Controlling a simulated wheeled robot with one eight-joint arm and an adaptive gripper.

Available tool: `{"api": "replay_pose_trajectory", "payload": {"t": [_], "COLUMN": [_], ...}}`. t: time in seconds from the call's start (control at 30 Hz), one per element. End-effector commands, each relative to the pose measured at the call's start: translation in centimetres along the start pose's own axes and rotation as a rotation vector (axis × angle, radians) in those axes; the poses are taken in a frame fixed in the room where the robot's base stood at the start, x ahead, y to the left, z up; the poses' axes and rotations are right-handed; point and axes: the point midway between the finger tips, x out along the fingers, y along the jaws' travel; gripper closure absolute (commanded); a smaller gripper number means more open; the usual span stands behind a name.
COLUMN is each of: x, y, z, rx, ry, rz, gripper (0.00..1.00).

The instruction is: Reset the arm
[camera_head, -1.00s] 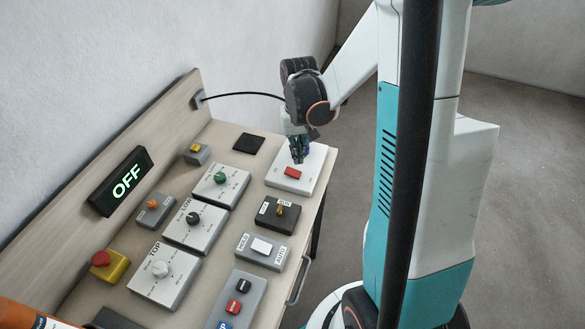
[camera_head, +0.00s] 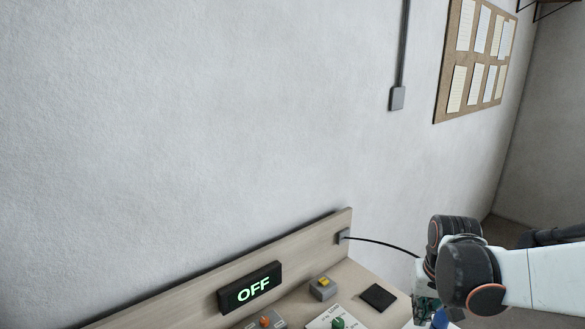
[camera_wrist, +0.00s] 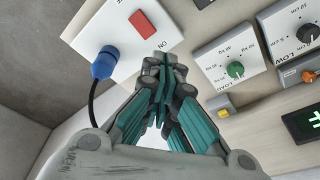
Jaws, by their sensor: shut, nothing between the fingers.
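My gripper (camera_wrist: 160,62) is shut and empty in the wrist view, its teal fingers together. Its tips are over the edge of a white switch box (camera_wrist: 118,30) with a red rocker (camera_wrist: 143,23) and an "ON" label. Whether they touch it I cannot tell. In the head view my gripper (camera_head: 425,303) is at the lower right, partly hidden by my wrist and cut by the frame edge. The rocker is out of the head view.
A blue plug (camera_wrist: 104,63) with a black cable sits on the box. A display (camera_head: 250,288) reads OFF. A green knob (camera_wrist: 235,70), a yellow button (camera_wrist: 223,113) and a dark square pad (camera_head: 378,297) are nearby. A wall stands behind the panel (camera_head: 300,244).

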Motion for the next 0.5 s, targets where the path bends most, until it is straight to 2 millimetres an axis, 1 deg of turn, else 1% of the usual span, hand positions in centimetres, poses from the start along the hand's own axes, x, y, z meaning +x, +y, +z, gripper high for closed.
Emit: {"api": "replay_pose_trajectory", "payload": {"t": [0.03,0.1,0.3,0.37,0.5], "x": [-1.1,-2.6,-6.7,-7.7,-9.0], "y": [-0.9,-2.0,-4.7,-5.4,-6.2], "z": [0.4,0.6,2.0,2.6,5.2], "rx": [-0.026,-0.061,-0.155,-0.178,-0.207], "ry": [0.033,0.081,0.215,0.252,0.314], "rz": [-0.005,-0.012,-0.035,-0.042,-0.056], "gripper": [1.00,1.00,1.00,1.00,1.00]}}
